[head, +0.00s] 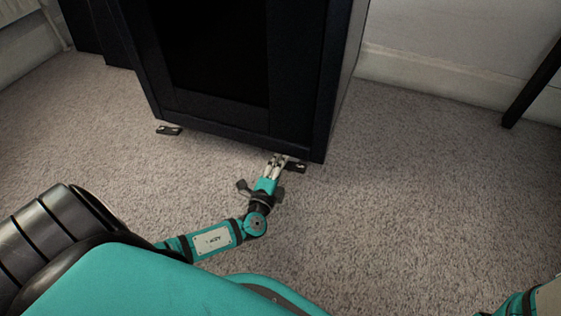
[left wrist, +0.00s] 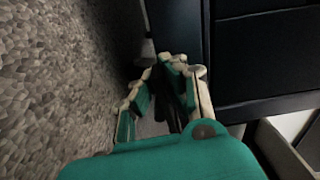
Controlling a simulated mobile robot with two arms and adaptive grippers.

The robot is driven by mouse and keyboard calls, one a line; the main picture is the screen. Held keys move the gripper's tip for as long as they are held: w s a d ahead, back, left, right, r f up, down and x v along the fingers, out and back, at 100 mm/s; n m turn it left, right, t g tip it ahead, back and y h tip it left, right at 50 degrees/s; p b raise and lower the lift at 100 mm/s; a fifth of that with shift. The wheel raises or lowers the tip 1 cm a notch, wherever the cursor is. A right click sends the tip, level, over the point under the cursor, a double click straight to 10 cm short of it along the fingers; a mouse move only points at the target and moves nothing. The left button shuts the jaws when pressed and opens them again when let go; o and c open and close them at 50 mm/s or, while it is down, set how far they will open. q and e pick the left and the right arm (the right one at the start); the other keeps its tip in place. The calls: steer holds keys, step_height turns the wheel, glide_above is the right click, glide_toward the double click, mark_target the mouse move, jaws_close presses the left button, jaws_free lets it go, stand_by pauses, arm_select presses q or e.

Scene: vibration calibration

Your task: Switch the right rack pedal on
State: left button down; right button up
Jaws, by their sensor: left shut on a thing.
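The right rack pedal (head: 297,167) is a small dark foot lever under the front right corner of the black rack (head: 302,80). My left gripper (head: 278,160) is at this pedal, low over the carpet, and partly covers it. In the left wrist view my left gripper (left wrist: 166,75) has its fingers closed around a dark piece (left wrist: 172,88), which looks like the pedal. The fingers hide part of it, so its tilt cannot be told. The left rack pedal (head: 168,129) sticks out under the rack's front left corner, apart from my gripper. My right gripper is not in view.
Grey carpet (head: 420,200) is clear to the right and in front of the rack. A pale wall with a baseboard (head: 450,78) runs behind. A dark slanted leg (head: 533,85) stands at the far right.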

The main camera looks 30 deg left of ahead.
arm_select(q)
steer(key=shift+f+n, duration=0.2)
steer(key=shift+n, duration=0.4)
steer(key=c, duration=1.4)
jaws_free()
steer(key=shift+c, duration=0.2)
steer(key=v, duration=1.2)
steer(key=shift+r, duration=0.1)
steer(key=shift+s, duration=0.1)
